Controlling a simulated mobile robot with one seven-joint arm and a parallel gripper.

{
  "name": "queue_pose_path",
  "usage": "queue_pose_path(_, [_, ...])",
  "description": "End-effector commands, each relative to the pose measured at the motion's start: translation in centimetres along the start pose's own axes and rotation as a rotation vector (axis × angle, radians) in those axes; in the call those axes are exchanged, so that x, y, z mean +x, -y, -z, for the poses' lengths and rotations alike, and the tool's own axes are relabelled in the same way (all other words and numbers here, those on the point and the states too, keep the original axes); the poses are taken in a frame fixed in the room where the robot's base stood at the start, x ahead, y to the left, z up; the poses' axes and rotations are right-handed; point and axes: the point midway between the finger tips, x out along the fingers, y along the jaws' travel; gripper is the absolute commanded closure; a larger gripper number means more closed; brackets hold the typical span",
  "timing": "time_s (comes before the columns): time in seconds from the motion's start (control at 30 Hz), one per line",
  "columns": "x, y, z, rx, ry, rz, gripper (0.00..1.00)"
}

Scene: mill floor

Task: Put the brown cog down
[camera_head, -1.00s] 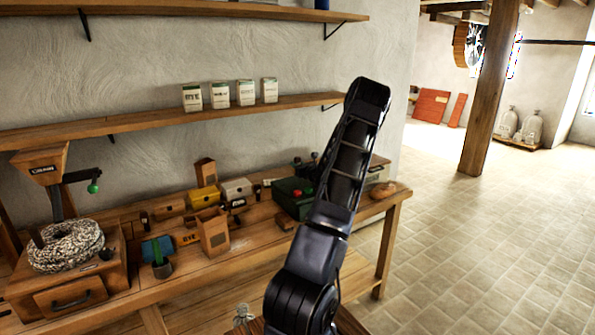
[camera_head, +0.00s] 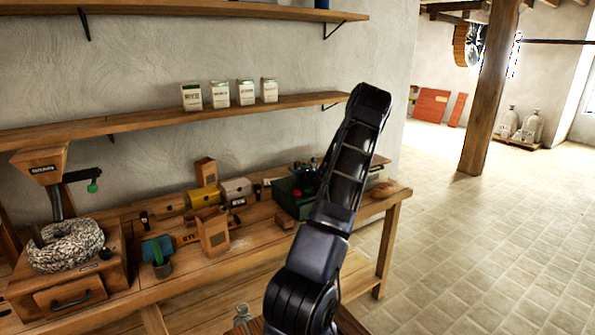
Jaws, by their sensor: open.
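My black arm (camera_head: 345,165) rises from the bottom centre and stands in front of the bench's right part. Its far end, with my gripper, cannot be made out; it is hidden behind the arm or lost among dark shapes there. I cannot pick out a brown cog for certain. A small rounded brown thing (camera_head: 384,189) lies near the bench's right end, but it is too small to tell what it is. A green box (camera_head: 289,200) with dark and red parts around its top is partly covered by my arm.
Shelves (camera_head: 150,120) hang above. Open floor (camera_head: 470,240) and a post (camera_head: 488,90) are right.

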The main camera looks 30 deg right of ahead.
Motion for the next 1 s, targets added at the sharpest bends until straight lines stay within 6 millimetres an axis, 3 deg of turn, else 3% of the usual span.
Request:
queue_pose_path(0.17, [-1.1, 0.1, -0.2, -0.001, 0.0, 0.001, 0.52])
queue_pose_path(0.3, [-3.4, 0.1, -0.3, -0.001, -0.001, 0.002, 0.52])
queue_pose_path(0.6, [-3.0, 0.0, -5.2, -0.003, 0.002, 0.0, 0.52])
queue_pose_path(0.87, [-3.0, -0.1, -7.1, -0.003, 0.0, -0.002, 0.52])
queue_pose_path(1.0, [-2.6, -2.4, -8.4, -0.051, -0.009, -0.055, 0.52])
